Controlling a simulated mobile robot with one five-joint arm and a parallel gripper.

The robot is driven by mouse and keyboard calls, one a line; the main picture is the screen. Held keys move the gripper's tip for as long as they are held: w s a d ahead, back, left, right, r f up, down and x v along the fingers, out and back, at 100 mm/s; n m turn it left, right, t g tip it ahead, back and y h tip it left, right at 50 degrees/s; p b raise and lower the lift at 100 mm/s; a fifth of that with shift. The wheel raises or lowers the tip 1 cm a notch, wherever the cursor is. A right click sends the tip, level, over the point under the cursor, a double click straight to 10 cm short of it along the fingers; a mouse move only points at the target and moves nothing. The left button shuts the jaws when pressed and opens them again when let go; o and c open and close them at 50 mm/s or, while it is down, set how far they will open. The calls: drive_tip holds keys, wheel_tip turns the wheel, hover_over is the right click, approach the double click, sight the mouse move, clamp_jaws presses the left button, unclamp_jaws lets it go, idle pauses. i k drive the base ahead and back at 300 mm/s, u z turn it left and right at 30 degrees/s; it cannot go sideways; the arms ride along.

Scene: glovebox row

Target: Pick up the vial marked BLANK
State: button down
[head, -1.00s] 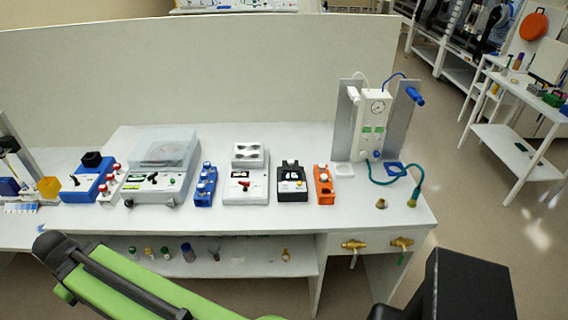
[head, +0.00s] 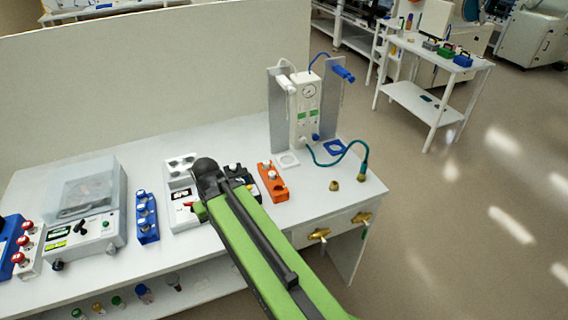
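No label reading BLANK is legible in the head view, so I cannot tell which vial it is. Red-capped vials (head: 25,240) stand in a white rack at the left. Several small capped containers, including one with a green cap (head: 117,301), are on the lower shelf. My green and black arm reaches up across the bench front and partly hides a black device (head: 242,176). My gripper's fingers do not show.
The white bench (head: 330,205) carries a clear-lidded machine (head: 87,205), a white device (head: 180,190) and a gauge unit (head: 305,105) with a green hose (head: 345,152). Brass valves (head: 319,235) stick out of its front. Floor to the right is open, before a white side table (head: 425,95).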

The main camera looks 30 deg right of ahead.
sight(233, 169)
drive_tip(key=z, duration=0.2)
drive_tip(key=k, duration=0.85)
drive_tip(key=z, duration=0.1)
drive_tip(key=i, duration=1)
drive_tip(key=z, duration=0.05)
drive_tip(key=k, duration=0.65)
drive_tip(key=u, duration=0.55)
drive_tip(key=i, duration=1.05)
drive_tip(key=u, duration=0.65)
